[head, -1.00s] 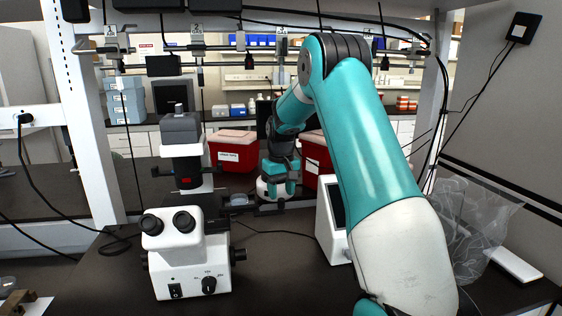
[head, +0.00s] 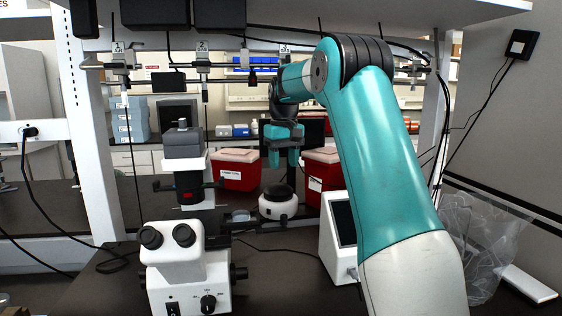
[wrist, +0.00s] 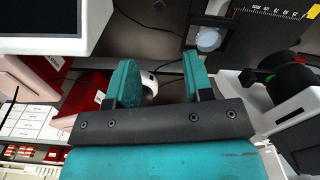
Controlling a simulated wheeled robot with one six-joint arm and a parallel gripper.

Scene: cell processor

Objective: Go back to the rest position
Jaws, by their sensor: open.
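My gripper (head: 285,160) is at the end of my teal arm, raised above the bench and pointing down in the head view. Its teal fingers are apart with nothing between them. In the wrist view the two fingers (wrist: 158,82) also stand apart. Below the gripper in the head view is a small white round device with a black top (head: 278,203), clear of the fingertips. In the wrist view part of that white device (wrist: 149,86) shows beyond the fingers, mostly hidden by the left one.
A white microscope (head: 185,262) stands at the left front. Red boxes with white lids (head: 238,170) stand behind the device. A white unit with a dark screen (head: 338,238) is beside my arm. A clear plastic bag (head: 485,250) is at the right. A shelf (head: 400,18) hangs overhead.

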